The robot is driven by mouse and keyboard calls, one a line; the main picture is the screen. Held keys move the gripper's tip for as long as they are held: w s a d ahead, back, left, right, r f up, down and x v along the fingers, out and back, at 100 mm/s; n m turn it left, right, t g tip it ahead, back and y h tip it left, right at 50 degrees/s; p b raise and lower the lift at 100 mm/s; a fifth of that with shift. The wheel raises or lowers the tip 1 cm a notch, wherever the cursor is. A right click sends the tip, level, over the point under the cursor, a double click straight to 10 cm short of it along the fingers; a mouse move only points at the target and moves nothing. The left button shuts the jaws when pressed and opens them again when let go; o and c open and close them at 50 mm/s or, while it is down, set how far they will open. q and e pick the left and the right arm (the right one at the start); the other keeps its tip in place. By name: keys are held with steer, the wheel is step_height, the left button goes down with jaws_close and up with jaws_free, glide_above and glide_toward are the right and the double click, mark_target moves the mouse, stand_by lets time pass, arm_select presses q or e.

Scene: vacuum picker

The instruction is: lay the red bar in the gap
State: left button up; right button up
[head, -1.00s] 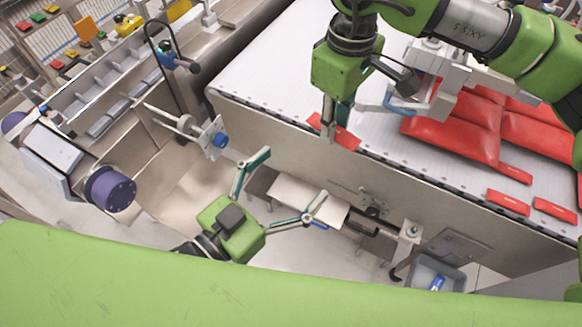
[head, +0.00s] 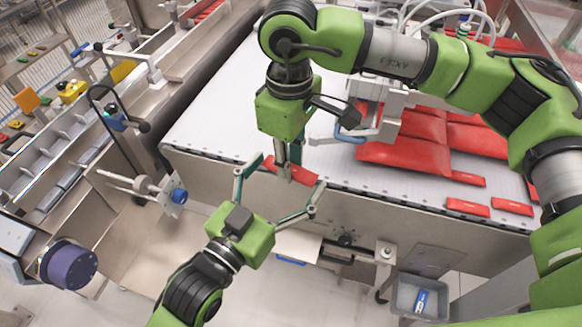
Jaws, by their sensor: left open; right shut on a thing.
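The red bar (head: 305,176) is a small flat piece at the near edge of the white conveyor belt (head: 225,122). My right gripper (head: 289,170) points down and is shut on it, hiding its middle. I cannot tell whether the bar touches the belt. My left gripper (head: 287,171) is open, its spread fingertips on either side of the bar in the head view. I cannot tell whether they touch it. Other red bars lie on the belt to the right, one (head: 468,179) by the large red pouches (head: 400,157) and others (head: 468,206) nearer the edge. I cannot make out the gap clearly.
A white and grey picker head (head: 375,115) with a blue hose stands over the pouches, close right of my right gripper. A grey bin (head: 405,298) holding a blue item is below the belt. A rod with a blue knob (head: 179,196) sticks out at left.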

arm_select(q)
steer(key=shift+x, duration=0.85)
steer(key=shift+d, duration=0.1)
steer(key=c, duration=1.2)
steer(key=shift+c, duration=0.4)
arm_select(e)
steer(key=o, duration=1.2)
steer(key=shift+c, duration=0.2)
